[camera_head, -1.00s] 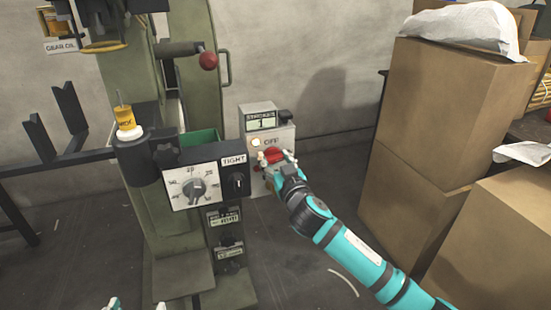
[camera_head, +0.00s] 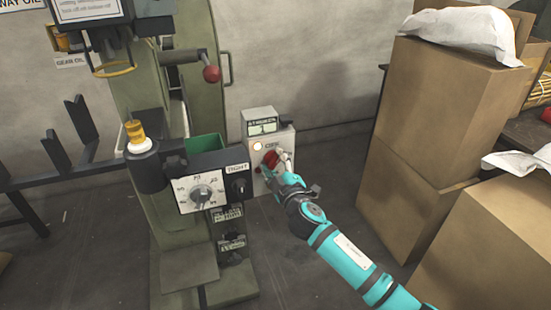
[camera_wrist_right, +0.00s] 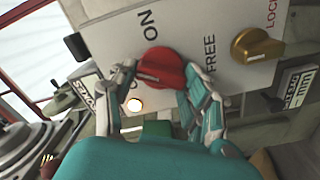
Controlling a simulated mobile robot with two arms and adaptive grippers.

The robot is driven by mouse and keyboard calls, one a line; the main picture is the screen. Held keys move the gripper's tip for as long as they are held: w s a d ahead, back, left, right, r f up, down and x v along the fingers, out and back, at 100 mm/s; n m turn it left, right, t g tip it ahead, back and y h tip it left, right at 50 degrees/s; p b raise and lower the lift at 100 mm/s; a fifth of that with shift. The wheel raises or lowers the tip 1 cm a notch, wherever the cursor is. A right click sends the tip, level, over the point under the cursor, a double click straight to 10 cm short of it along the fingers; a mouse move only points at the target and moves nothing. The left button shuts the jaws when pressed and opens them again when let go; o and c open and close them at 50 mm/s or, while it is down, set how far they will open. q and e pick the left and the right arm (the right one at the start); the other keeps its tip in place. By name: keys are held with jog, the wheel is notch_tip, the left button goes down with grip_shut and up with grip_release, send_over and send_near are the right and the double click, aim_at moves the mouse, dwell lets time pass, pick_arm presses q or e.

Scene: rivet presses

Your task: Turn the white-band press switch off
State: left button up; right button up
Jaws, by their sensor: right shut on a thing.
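A red rotary switch knob (camera_head: 270,159) sits on the light grey switch box (camera_head: 284,144) beside the green press (camera_head: 155,215). My right gripper (camera_head: 278,166) is at the box front, with its fingers around the knob. In the right wrist view the red knob (camera_wrist_right: 160,68) lies between the two fingertips, which are shut on it. "ON" is printed by the knob's upper left and "FREE" to its right. A lamp (camera_head: 257,146) on the box glows and also shows in the wrist view (camera_wrist_right: 135,104). My left gripper is out of view.
A dial panel (camera_head: 207,188) marked "TIGHT" stands just left of the box. A brass knob (camera_wrist_right: 257,46) by "LOCK" is close to my right gripper. Cardboard boxes (camera_head: 433,100) stand at the right. Floor between press and boxes is clear.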

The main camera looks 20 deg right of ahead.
jog(key=n+p, duration=0.2)
jog(key=n, duration=0.2)
jog(key=shift+n, duration=0.4)
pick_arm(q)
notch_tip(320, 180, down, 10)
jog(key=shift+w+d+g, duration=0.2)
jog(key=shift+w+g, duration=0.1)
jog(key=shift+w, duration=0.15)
pick_arm(e)
jog(key=shift+a+f+n, duration=0.1)
jog(key=shift+n, duration=0.8)
jog(key=o, duration=1.2)
jog(key=shift+c, duration=0.2)
jog(key=s, duration=1.2)
jog(key=shift+d, duration=0.25)
jog(key=shift+f, duration=0.1)
